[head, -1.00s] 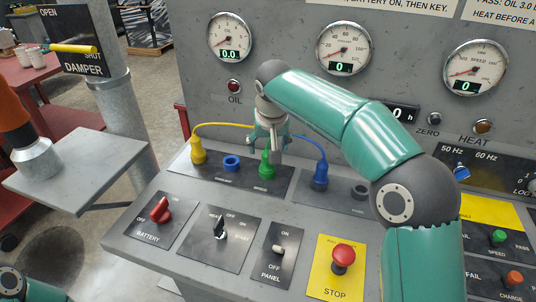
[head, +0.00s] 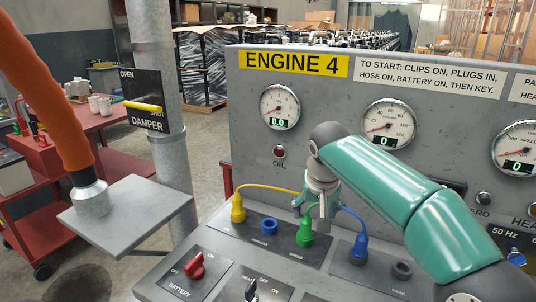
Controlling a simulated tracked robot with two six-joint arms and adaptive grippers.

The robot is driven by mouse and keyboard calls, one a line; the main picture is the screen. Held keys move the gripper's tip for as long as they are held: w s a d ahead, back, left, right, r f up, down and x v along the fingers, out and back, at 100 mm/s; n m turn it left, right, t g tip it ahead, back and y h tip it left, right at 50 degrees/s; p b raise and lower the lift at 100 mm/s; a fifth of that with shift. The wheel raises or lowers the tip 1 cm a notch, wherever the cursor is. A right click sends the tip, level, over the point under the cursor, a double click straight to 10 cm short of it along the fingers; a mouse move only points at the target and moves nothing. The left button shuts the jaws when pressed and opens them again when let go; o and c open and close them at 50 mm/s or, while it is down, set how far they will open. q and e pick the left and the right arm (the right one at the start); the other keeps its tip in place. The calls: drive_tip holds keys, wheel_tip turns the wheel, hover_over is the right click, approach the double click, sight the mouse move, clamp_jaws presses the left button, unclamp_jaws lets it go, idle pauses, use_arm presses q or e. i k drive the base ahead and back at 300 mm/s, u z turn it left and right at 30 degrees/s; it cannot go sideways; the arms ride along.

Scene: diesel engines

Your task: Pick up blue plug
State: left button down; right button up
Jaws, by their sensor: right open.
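The blue plug (head: 360,247) stands upright on the dark panel in the head view, with a blue cable rising from its top towards the upper left. My right gripper (head: 318,217) points down, open, to the left of the blue plug and apart from it in the picture. Its fingers overlap the top of the green plug (head: 305,232) in the picture; I cannot tell whether they touch it. The blue cable's far end is hidden behind the gripper. My left gripper is out of view.
A yellow plug (head: 238,208) with a yellow cable and a blue socket ring (head: 269,226) are left of the green plug. A dark socket (head: 401,270) is on the right. The gauge wall (head: 330,105) rises behind. The red battery switch (head: 194,267) is in front.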

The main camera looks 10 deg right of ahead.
sight(360, 250)
drive_tip(key=u, duration=0.05)
drive_tip(key=k, duration=1.4)
drive_tip(key=z, duration=0.05)
